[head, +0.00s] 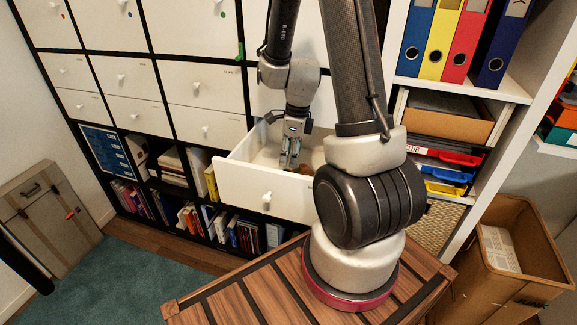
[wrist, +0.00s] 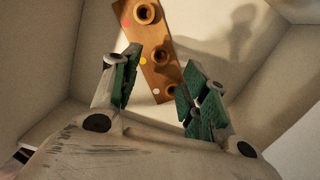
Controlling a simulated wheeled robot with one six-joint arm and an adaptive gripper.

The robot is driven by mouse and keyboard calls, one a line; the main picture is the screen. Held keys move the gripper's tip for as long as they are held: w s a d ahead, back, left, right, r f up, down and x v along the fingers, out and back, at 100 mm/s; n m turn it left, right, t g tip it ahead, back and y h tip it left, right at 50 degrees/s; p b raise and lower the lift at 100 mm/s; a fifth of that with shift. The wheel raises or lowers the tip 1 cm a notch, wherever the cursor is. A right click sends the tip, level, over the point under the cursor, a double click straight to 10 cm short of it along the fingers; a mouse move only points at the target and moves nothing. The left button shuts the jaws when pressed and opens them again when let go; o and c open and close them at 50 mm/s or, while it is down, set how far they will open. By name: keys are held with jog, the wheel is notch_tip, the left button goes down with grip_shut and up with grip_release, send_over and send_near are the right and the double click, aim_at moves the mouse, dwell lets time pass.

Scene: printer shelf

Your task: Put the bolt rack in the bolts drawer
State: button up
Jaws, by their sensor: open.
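The bolts drawer (head: 262,190) is pulled open, with a white front and a small white knob. My gripper (head: 290,160) points down inside it. In the wrist view my gripper (wrist: 160,68) is open, its two green-padded fingers apart. The bolt rack (wrist: 150,38) is a brown wooden strip with round holes or rings and small coloured dots. It lies on the drawer's pale floor, beyond the fingertips, and looks apart from them. Its lower end shows between the fingers. In the head view only a small brown part of the rack (head: 304,169) shows; my arm hides the rest.
Closed white drawers (head: 120,78) fill the cabinet to the left, above shelves of books (head: 190,215). At right are coloured binders (head: 448,42), trays and a cardboard box (head: 510,265). Drawer walls (wrist: 55,60) surround my gripper, with bare floor beside the rack.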

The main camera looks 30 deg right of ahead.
notch_tip(320, 180, up, 12)
jog(key=s+a+n, duration=0.1)
jog(key=s+n, duration=0.1)
jog(key=n, duration=0.3)
jog(key=s+a+r+n+t+h, duration=0.1)
jog(key=s+a+r+n+t, duration=0.2)
jog(key=s+r+n, duration=1)
jog(key=s+n, duration=0.1)
jog(key=n, duration=0.7)
jog(key=shift+s+r+n, duration=0.2)
jog(key=shift+s+n, duration=0.15)
jog(key=shift+n, duration=0.05)
jog(key=shift+a, duration=0.1)
